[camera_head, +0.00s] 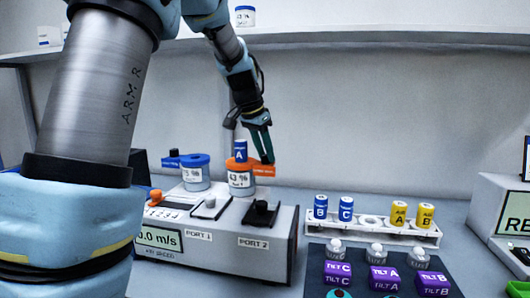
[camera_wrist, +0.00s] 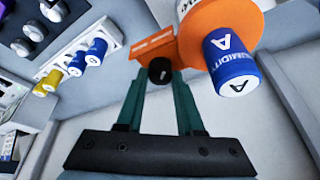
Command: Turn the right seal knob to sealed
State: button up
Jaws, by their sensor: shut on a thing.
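The right seal knob is an orange collar (camera_head: 240,166) with an orange lever (camera_head: 263,171) pointing right, on the canister at PORT 2. In the wrist view the orange lever (camera_wrist: 155,45) ends in a small black knob (camera_wrist: 160,71). My gripper (camera_head: 264,158) reaches down to the lever's outer end. In the wrist view its teal fingertips (camera_wrist: 160,82) close on either side of the black knob. A blue sensor marked A (camera_head: 240,151) stands upright in the orange collar and also shows in the wrist view (camera_wrist: 230,65).
The grey test unit (camera_head: 215,255) carries both ports. A blue collar (camera_head: 195,161) with a lever pointing left tops the left canister. A white rack (camera_head: 372,230) holds blue and yellow sensors to the right. Purple tilt blocks (camera_head: 384,279) lie in front.

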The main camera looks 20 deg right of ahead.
jog(key=shift+n, duration=0.4)
grip_shut()
jog(key=n+t+y+p, duration=0.1)
jog(key=n+p, duration=0.1)
jog(key=n, duration=0.1)
jog(key=shift+s+d+r, duration=0.1)
jog(key=shift+d, duration=0.05)
jog(key=n+p, duration=0.1)
jog(key=n, duration=0.1)
jog(key=n+y+p, duration=0.1)
jog(key=n, duration=0.1)
jog(key=shift+d+t+y, duration=0.15)
jog(key=shift+t+y, duration=0.15)
jog(key=shift+t, duration=0.1)
jog(key=n+y, duration=0.1)
jog(key=n, duration=0.2)
jog(key=n+y+p, duration=0.1)
jog(key=n, duration=0.1)
jog(key=shift+d+n+p, duration=0.1)
jog(key=shift+n+p, duration=0.2)
jog(key=shift+n, duration=0.1)
jog(key=n+y+p, duration=0.1)
jog(key=n, duration=0.3)
jog(key=shift+y, duration=0.3)
jog(key=shift+n+g, duration=0.3)
jog(key=o, duration=1)
grip_release()
